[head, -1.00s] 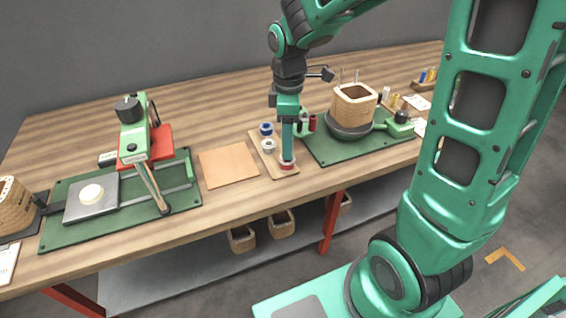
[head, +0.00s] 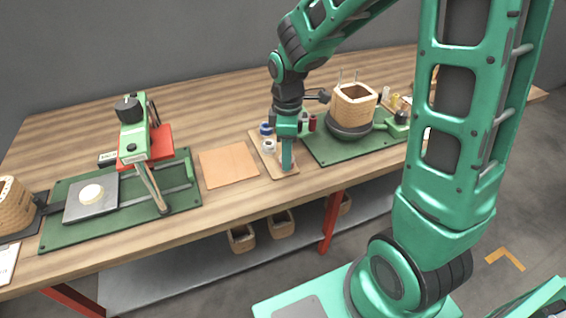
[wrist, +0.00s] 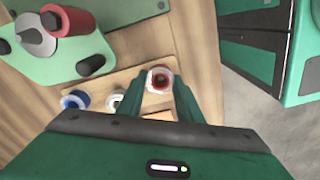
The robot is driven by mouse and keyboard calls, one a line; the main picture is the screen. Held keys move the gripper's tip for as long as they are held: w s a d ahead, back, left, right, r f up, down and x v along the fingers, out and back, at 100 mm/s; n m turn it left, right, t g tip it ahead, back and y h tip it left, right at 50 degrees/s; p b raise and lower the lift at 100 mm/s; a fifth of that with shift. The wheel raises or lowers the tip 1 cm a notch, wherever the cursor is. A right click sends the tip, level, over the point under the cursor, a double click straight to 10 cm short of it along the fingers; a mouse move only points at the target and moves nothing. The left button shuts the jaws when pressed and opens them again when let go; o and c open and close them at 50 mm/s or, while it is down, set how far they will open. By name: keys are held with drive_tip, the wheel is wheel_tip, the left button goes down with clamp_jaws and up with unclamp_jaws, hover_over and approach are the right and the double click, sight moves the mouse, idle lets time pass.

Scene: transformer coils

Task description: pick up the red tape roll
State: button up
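The red tape roll (wrist: 160,80) shows in the wrist view as a pale ring with red on its side and a dark centre. It lies at the end of a wooden tray (wrist: 100,90). My gripper (wrist: 160,84) points down at it, with one finger on either side; I cannot tell whether they touch it. In the head view my gripper (head: 287,165) is low over the tray's near end and hides the red roll. A blue roll (head: 265,128) and a white roll (head: 269,146) sit farther back on the same tray.
A tan square mat (head: 229,164) lies left of the tray. A green mat (head: 330,157) with a wound coil fixture (head: 354,105) lies to the right. A press-like device (head: 133,142) stands at left. The table's front edge is close to the tray.

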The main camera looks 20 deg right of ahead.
drive_tip(key=shift+r, duration=0.15)
wheel_tip(320, 180, up, 4)
drive_tip(key=shift+a+r, duration=0.15)
drive_tip(key=s+a+r, duration=0.6)
drive_tip(key=s+a, duration=0.1)
drive_tip(key=a, duration=0.1)
drive_tip(key=shift+s+a+r, duration=0.25)
drive_tip(key=shift+a, duration=0.05)
idle(0.3)
